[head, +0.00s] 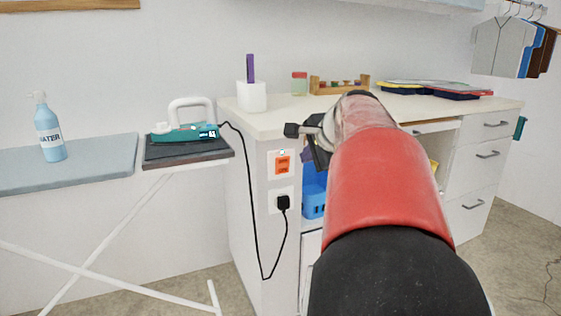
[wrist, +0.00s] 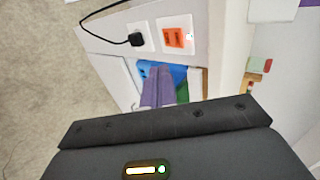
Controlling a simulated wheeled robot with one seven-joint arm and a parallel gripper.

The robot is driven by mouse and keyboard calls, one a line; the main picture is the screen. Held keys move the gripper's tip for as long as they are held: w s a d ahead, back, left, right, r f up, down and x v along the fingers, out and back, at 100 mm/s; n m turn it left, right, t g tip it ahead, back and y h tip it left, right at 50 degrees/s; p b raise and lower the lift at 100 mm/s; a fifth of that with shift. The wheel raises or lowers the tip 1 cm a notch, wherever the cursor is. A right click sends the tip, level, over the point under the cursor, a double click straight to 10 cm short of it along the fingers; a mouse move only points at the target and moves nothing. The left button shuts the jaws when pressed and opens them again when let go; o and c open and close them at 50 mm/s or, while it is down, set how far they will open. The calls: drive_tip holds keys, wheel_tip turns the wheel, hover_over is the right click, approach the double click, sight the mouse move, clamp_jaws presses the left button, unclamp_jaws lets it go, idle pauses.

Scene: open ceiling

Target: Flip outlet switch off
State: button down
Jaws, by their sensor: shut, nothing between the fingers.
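The orange outlet switch (head: 282,164) is set in a white plate on the side panel of the white desk. It also shows in the wrist view (wrist: 174,38), near the top. Below it in the head view a black plug (head: 284,202) sits in a socket; the plug shows left of the switch in the wrist view (wrist: 136,39). My gripper (head: 319,157) is just right of the switch in the head view, partly hidden by my arm. In the wrist view my gripper (wrist: 165,70) is shut and empty, with its fingertips apart from the switch. The switch's on or off position is too small to tell.
A black cord runs from the plug to a teal iron (head: 185,132) on the ironing board (head: 70,165). A blue bin (head: 313,198) stands in the desk's open shelf. A white cup (head: 251,97) stands on the desktop (head: 285,118). The floor left of the desk is partly open.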

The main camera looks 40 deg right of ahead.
approach(281, 164)
drive_tip(key=x, duration=0.5)
drive_tip(key=shift+s+f, duration=0.35)
drive_tip(key=shift+f, duration=0.1)
drive_tip(key=shift+w+d, duration=0.1)
drive_tip(key=shift+w, duration=0.5)
drive_tip(key=shift+r+p, duration=0.15)
drive_tip(key=shift+p, duration=0.2)
